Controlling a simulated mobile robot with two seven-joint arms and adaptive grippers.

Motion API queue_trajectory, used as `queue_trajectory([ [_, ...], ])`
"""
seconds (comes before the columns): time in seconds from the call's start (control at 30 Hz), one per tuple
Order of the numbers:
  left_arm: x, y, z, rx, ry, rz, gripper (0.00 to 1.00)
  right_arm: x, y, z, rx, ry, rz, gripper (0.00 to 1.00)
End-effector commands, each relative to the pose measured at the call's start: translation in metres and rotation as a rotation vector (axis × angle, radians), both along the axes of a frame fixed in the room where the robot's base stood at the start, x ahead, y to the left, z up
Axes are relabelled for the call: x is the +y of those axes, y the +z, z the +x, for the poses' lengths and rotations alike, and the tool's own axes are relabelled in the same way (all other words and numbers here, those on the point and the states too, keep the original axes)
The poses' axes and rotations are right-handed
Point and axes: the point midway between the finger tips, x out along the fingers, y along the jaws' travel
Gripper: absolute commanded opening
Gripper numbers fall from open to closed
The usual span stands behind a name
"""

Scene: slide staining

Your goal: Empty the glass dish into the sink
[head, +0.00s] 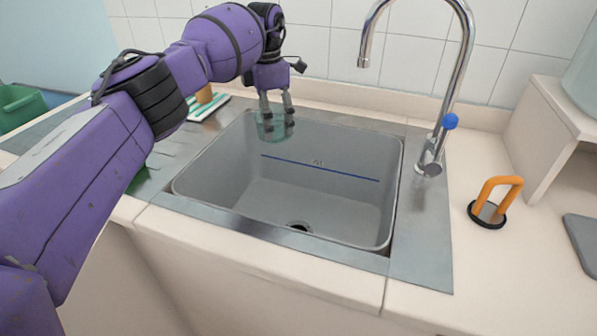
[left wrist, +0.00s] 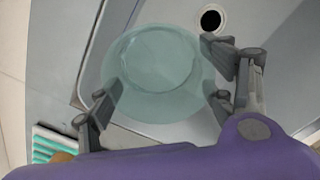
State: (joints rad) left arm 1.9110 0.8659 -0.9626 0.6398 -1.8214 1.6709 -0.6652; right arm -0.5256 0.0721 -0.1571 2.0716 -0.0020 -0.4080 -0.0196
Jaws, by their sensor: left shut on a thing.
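My left gripper (head: 277,112) is shut on the glass dish (head: 268,127), a small, see-through greenish dish. It holds the dish over the back left part of the grey sink (head: 330,196). In the left wrist view the dish (left wrist: 150,70) sits between the two fingers, its round mouth facing the camera, and the drain hole shows beyond it. The dish looks roughly upright in the head view. I cannot tell what is in it. The sink basin looks empty, with a blue line on its back wall. My right gripper is not in view.
A chrome tap (head: 458,80) with a blue knob stands at the sink's right. An orange-handled tool (head: 495,200) stands on the right counter, near a raised shelf. A green-striped cloth (head: 205,106) lies behind my left arm. A green bin (head: 20,107) is at far left.

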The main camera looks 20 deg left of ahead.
Motion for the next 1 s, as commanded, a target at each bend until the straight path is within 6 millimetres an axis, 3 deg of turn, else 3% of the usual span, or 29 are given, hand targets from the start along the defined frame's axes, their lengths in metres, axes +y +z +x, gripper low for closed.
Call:
queue_trajectory([
  [0.03,0.000,-0.015,0.000,0.007,0.000,-0.001,0.42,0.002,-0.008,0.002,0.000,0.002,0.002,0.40],
  [0.23,0.000,-0.028,0.000,0.014,0.000,-0.001,0.42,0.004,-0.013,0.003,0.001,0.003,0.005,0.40],
  [0.63,-0.001,-0.025,-0.001,0.008,-0.005,0.009,0.42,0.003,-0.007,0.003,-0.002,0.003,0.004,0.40],
  [1.0,-0.010,-0.015,-0.012,-0.100,-0.011,0.109,0.42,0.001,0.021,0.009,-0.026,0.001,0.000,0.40],
])
